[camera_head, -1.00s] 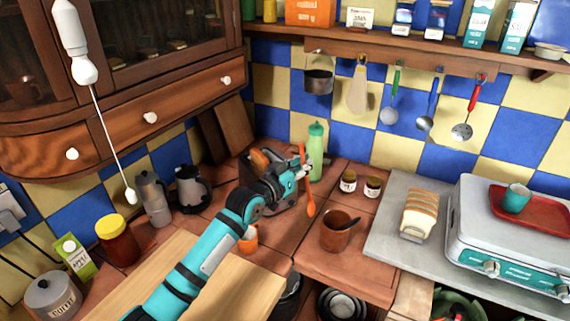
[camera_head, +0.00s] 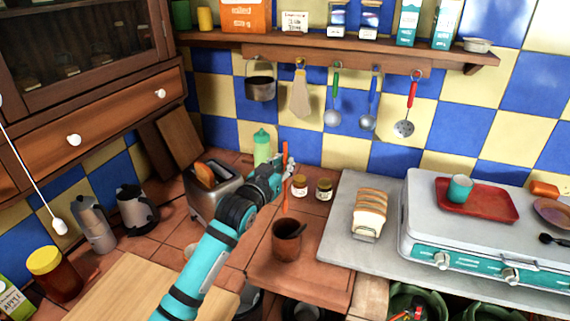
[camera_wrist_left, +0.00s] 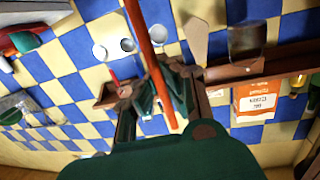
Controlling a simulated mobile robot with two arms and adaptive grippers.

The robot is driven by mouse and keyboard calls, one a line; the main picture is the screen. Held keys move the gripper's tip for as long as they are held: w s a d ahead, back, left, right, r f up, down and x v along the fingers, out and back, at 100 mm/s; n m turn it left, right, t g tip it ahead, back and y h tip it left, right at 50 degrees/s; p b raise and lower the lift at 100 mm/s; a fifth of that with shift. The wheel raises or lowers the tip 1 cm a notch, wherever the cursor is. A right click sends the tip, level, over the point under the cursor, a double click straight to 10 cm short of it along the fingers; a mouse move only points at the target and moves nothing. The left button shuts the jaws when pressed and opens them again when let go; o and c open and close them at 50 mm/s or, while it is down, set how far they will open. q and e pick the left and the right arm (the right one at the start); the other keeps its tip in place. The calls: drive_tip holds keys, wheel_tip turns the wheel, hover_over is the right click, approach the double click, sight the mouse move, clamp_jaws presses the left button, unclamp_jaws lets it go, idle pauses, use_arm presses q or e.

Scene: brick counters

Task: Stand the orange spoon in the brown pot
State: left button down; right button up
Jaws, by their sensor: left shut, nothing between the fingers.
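The orange spoon (camera_head: 285,165) is upright in mid-air at my left gripper (camera_head: 286,174), above and behind the brown pot. In the left wrist view its shaft (camera_wrist_left: 146,45) runs down between the closed fingers of the left gripper (camera_wrist_left: 163,95). The left gripper is shut on the spoon's thin shaft. My right gripper is in neither view.
A toaster (camera_head: 215,190) with bread and a green bottle (camera_head: 262,148) stand behind my left arm. Two small jars (camera_head: 312,188) stand behind the pot. A bread rack (camera_head: 369,213) and a stove (camera_head: 480,235) are to the right. Utensils hang on the wall.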

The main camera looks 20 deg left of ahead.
sight(285, 198)
use_arm(q)
drive_tip(key=shift+f+b, duration=1.65)
drive_tip(key=shift+f, duration=0.2)
drive_tip(key=shift+f+b, duration=1.75)
drive_tip(key=shift+f, duration=1.95)
drive_tip(key=c, duration=2.1)
unclamp_jaws()
drive_tip(key=o, duration=0.7)
drive_tip(key=shift+r, duration=0.1)
